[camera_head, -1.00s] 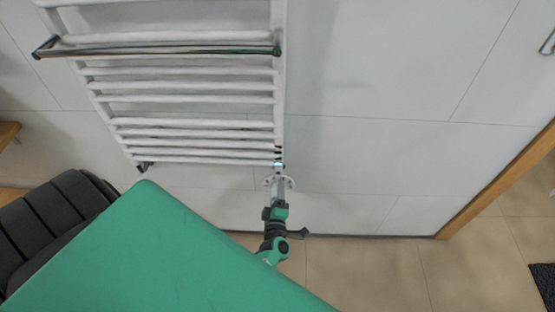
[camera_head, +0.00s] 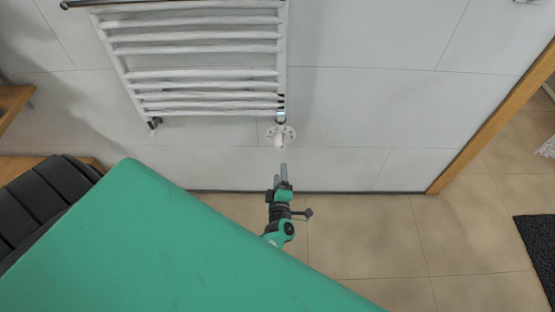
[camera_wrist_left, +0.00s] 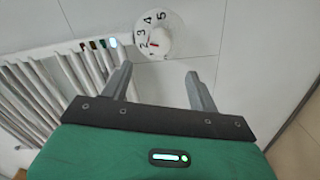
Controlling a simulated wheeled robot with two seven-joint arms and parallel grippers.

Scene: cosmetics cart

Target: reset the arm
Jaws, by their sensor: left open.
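My left gripper (camera_head: 284,172) is in the middle of the head view, below the round white dial at the foot of the towel radiator. In the left wrist view my left gripper (camera_wrist_left: 158,82) shows two grey fingers spread apart with nothing between them. The white numbered dial (camera_wrist_left: 154,35) lies beyond the fingertips, apart from them. The dial also shows in the head view (camera_head: 280,136). The large green surface in the head view is part of my own body. My right gripper is not in view.
A white towel radiator (camera_head: 205,76) hangs on the tiled wall (camera_head: 380,90). A dark ribbed seat (camera_head: 40,200) stands at the left. A wooden door frame (camera_head: 490,120) and a dark mat (camera_head: 537,250) are at the right. The beige floor (camera_head: 375,235) is clear.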

